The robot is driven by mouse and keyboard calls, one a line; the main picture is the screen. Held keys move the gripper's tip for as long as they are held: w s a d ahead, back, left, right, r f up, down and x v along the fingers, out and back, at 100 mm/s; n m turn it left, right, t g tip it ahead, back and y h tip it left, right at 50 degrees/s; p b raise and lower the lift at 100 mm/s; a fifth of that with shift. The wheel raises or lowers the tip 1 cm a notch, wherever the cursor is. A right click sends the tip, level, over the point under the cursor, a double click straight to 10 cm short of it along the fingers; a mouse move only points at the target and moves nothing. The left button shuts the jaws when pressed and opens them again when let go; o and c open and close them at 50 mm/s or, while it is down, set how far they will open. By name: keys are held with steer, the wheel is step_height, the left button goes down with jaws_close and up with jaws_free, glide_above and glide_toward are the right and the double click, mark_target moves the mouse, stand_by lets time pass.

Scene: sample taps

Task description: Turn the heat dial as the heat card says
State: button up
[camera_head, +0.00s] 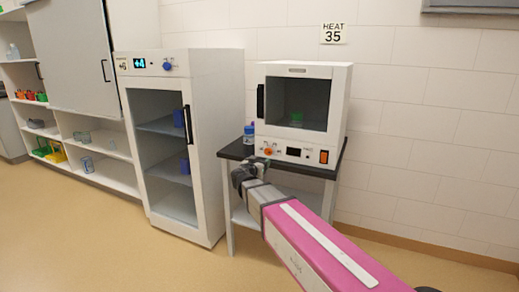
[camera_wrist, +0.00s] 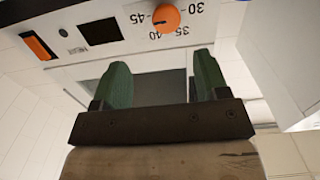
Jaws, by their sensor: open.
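The heat card (camera_head: 333,34) on the back wall reads HEAT 35. The orange heat dial (camera_head: 268,151) sits on the front panel of a white heating cabinet (camera_head: 342,100). In the wrist view the dial (camera_wrist: 166,17) is at the top edge, partly cut off, with marks 30, 35, 40 and 45 around it. I cannot tell clearly which mark its pointer faces. My gripper (camera_head: 246,172) is in front of the panel, slightly below and left of the dial in the head view. In the wrist view its green fingers (camera_wrist: 160,72) are apart and empty, not touching the dial.
The cabinet stands on a black-topped table (camera_head: 232,149) with a blue-capped jar (camera_head: 249,134) at its left. The panel holds a dark display (camera_head: 293,152) and an orange switch (camera_head: 324,157). A tall white fridge (camera_head: 226,100) stands to the left. The floor in front is clear.

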mark_target(268, 151)
steer(key=x, duration=0.7)
steer(key=a+x, duration=0.1)
steer(key=x, duration=0.3)
steer(key=shift+w+r, duration=0.15)
steer(key=shift+r, duration=0.15)
steer(key=c, duration=0.9)
